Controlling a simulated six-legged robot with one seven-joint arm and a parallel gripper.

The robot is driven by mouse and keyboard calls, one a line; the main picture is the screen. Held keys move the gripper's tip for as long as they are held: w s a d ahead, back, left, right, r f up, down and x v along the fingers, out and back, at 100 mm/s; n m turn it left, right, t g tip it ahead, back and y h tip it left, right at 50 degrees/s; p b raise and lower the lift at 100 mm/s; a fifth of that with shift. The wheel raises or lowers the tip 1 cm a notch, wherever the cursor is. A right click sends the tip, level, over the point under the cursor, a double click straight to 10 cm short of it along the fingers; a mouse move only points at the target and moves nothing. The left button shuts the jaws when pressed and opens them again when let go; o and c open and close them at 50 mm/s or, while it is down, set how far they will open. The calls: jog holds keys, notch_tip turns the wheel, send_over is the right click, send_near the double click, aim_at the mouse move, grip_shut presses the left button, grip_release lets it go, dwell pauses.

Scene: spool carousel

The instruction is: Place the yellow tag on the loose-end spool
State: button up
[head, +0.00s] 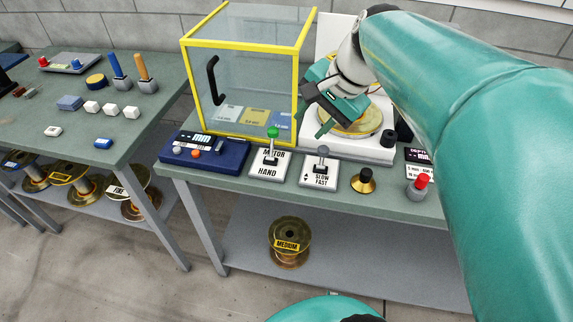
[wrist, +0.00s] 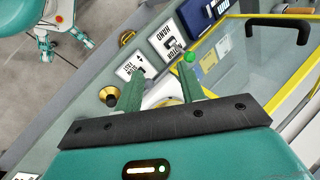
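A yellow tag (head: 254,117) lies inside the yellow-framed clear case (head: 186,88), between two pale tags. Brass spools stand on the lower shelves: one labelled MEDIUM (head: 289,243) under the right bench, one labelled FINE (head: 135,197) and others (head: 76,184) under the left bench. I cannot tell which spool has a loose end. My gripper (head: 322,115) is above the right bench, beside the case and over the front of a white machine with a brass disc (head: 352,122). In the wrist view its green fingers (wrist: 158,88) are apart with nothing held between them.
Along the right bench's front are a blue display unit (head: 208,152), a MOTOR/HAND lever (head: 271,155), a SLOW/FAST lever (head: 320,165), a black-and-brass knob (head: 363,181) and a red button (head: 419,187). The left bench (head: 75,130) holds small blocks and handled tools. A floor gap separates the benches.

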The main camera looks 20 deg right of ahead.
jog(key=s+a+f+n+h, duration=0.1)
jog(key=s+a+f+n, duration=0.1)
jog(key=s+a+n, duration=0.1)
jog(key=s+a+f+n+t+h, duration=0.1)
jog(key=s+a+f+n+h, duration=0.1)
jog(key=s+n, duration=0.4)
jog(key=shift+s+a+f+n, duration=0.3)
jog(key=shift+a+f+n, duration=0.55)
jog(key=shift+a+n, duration=0.35)
